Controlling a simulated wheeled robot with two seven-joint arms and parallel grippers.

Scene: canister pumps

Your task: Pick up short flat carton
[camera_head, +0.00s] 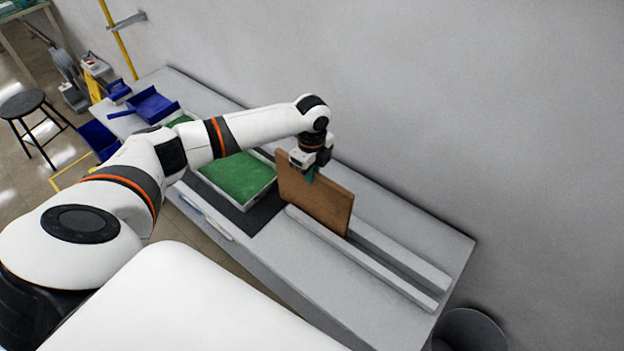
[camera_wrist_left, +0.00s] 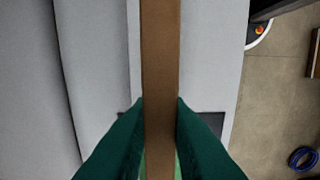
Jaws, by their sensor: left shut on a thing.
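The short flat carton (camera_head: 316,201) is a brown cardboard box standing on its narrow edge over the grey table. My left gripper (camera_head: 309,175) comes down on its top edge from above in the head view. In the left wrist view the green fingers (camera_wrist_left: 160,115) press on both faces of the carton (camera_wrist_left: 160,60). The carton is upright, with its lower edge at or close to the rails; I cannot tell whether it touches the table. My right gripper is not in view.
Two long light rails (camera_head: 362,258) lie along the table (camera_head: 445,245). A green-lined tray (camera_head: 243,205) sits on a dark mat (camera_head: 262,217) to the left of the carton. Blue bins (camera_head: 152,104) are at the far end. A wall stands behind; a grey round bin (camera_head: 470,330) is at the lower right.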

